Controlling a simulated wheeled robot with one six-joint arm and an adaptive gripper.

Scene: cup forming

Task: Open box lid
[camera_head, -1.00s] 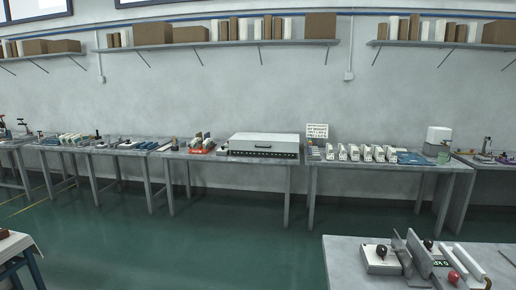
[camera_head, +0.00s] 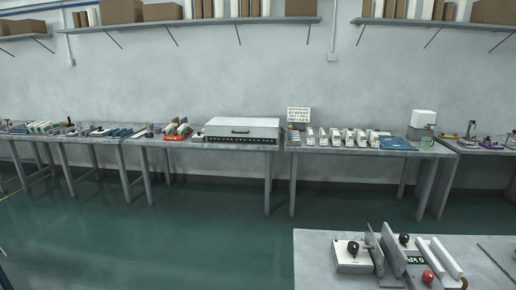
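The box (camera_head: 241,132) is a wide, low case with a pale lid and a dark front strip. It stands on the grey bench against the back wall, near the middle of the head view. Its lid (camera_head: 243,123) looks shut, with a dark handle (camera_head: 241,132) on its sloping front. My gripper is not in view, so its distance from the box cannot be told.
A sign (camera_head: 298,114) and a row of small white devices (camera_head: 335,137) stand right of the box. An orange rack (camera_head: 177,132) is to its left. A nearer table (camera_head: 320,245) with levered equipment fills the lower right. Green floor (camera_head: 190,220) lies open before the bench.

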